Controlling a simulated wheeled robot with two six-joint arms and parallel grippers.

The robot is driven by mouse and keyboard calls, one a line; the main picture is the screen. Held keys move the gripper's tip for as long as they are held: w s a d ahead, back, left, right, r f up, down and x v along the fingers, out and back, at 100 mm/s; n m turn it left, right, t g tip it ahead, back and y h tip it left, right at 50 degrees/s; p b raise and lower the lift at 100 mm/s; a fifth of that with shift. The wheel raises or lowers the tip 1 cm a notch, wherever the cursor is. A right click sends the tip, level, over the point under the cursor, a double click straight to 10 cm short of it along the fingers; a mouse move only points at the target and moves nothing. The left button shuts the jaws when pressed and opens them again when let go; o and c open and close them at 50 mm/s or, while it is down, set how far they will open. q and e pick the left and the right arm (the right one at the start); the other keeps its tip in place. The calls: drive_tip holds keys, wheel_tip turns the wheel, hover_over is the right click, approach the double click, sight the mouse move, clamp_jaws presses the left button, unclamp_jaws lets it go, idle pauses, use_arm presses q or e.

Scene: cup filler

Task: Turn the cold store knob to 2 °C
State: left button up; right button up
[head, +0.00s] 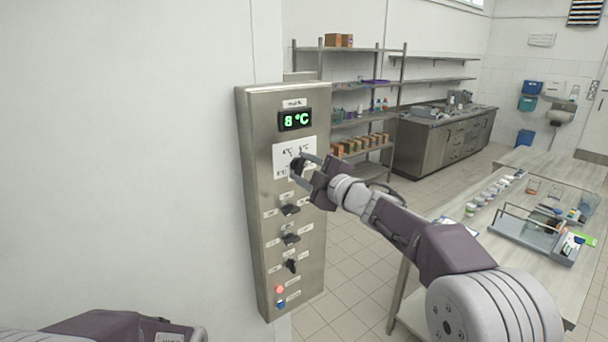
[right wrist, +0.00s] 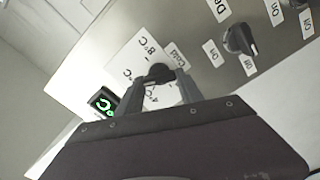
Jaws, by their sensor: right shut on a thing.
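The steel control panel (head: 262,215) hangs on the white wall at the middle of the head view. Its display (head: 296,120) reads 8 °C in green. Below it a white dial plate (head: 282,153) with temperature marks surrounds the black cold store knob (head: 296,165). My right gripper (head: 300,168) is shut on that knob. In the right wrist view the knob (right wrist: 159,73) sits between the two fingertips (right wrist: 162,84), and the dial plate (right wrist: 128,60) shows 8 °C and other marks, partly hidden. The knob's pointer is hard to make out. My left gripper is out of view.
Below the dial are several black switches (head: 290,209), a red button (head: 280,289) and a blue button (head: 281,304). A table (head: 520,160) with trays and cups stands at the right. Shelves (head: 350,123) and a counter (head: 440,125) stand behind.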

drive_tip(key=n+b, duration=0.1)
drive_tip(key=n, duration=0.2)
drive_tip(key=n+b, duration=0.1)
drive_tip(key=n, duration=0.1)
drive_tip(key=shift+f+n+b, duration=0.25)
drive_tip(key=shift+n+b, duration=0.05)
drive_tip(key=n+b, duration=0.2)
drive_tip(key=n, duration=0.4)
drive_tip(key=shift+f+b, duration=0.1)
drive_tip(key=shift+b, duration=0.25)
drive_tip(key=n+b, duration=0.2)
drive_tip(key=n, duration=0.4)
drive_tip(key=shift+w+d+f+n+b, duration=0.1)
drive_tip(key=shift+n+b, duration=1.1)
drive_tip(key=shift+n, duration=1.6)
drive_tip(key=o, duration=1.4)
